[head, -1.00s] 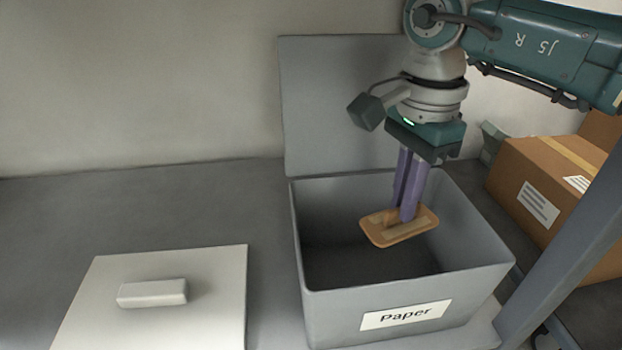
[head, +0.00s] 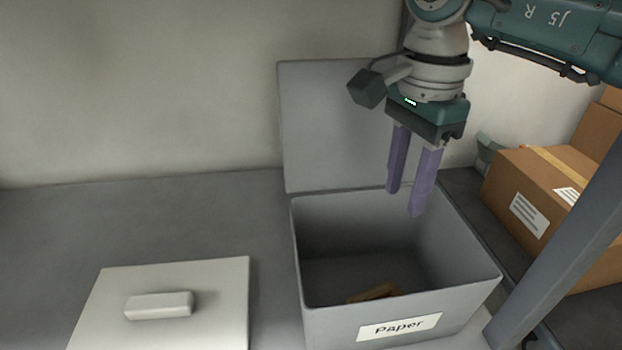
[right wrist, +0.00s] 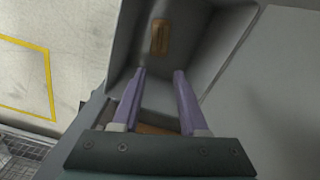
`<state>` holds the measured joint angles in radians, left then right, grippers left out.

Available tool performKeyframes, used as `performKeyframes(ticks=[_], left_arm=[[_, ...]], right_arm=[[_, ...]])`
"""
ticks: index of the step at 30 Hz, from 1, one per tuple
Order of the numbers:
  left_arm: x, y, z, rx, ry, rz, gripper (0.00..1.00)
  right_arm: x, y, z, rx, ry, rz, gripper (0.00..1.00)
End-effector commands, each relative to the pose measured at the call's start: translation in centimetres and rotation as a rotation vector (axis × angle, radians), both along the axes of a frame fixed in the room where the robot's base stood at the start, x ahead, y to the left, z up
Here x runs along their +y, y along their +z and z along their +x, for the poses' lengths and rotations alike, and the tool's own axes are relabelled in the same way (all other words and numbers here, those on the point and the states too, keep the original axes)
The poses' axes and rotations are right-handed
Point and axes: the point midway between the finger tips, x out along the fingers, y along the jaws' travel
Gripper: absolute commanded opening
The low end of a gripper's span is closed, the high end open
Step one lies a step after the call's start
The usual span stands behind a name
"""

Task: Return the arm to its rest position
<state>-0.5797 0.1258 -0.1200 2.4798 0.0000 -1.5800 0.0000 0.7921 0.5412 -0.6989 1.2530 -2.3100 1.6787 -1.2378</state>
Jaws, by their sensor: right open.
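My right gripper (head: 405,198) is open and empty, its purple fingers pointing down over the back of the grey bin labelled "Paper" (head: 470,280). In the right wrist view the two fingers (right wrist: 158,82) stand apart with nothing between the tips. An orange-brown flat item (head: 374,292) lies on the bin's floor, partly hidden by the front wall. It also shows in the right wrist view as a small brown shape (right wrist: 160,36) beyond the fingertips. My left gripper is not in view.
The bin's lid (head: 330,125) stands raised behind it. A white panel with a handle (head: 160,306) lies to the left on the grey surface. Cardboard boxes (head: 545,190) and a slanting grey post (head: 565,250) are at right. The grey surface at back left is clear.

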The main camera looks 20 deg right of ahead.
Motion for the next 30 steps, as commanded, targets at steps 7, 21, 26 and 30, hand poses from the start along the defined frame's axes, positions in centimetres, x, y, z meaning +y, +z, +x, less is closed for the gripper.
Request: performKeyframes(ticks=[7, 21, 26, 30], left_arm=[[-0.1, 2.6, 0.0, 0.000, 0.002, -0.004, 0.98], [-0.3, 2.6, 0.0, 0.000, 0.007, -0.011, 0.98], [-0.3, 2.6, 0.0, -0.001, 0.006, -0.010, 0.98], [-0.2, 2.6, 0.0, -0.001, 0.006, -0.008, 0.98]], right_arm=[[0.0, 4.0, 0.0, 0.000, 0.000, -0.001, 0.43], [0.1, 4.2, 0.0, 0.000, 0.000, 0.003, 0.43], [3.0, 3.6, 0.3, -0.039, -0.001, 0.110, 0.43], [11.0, 3.7, 0.5, -0.124, -0.048, 0.425, 0.43]])
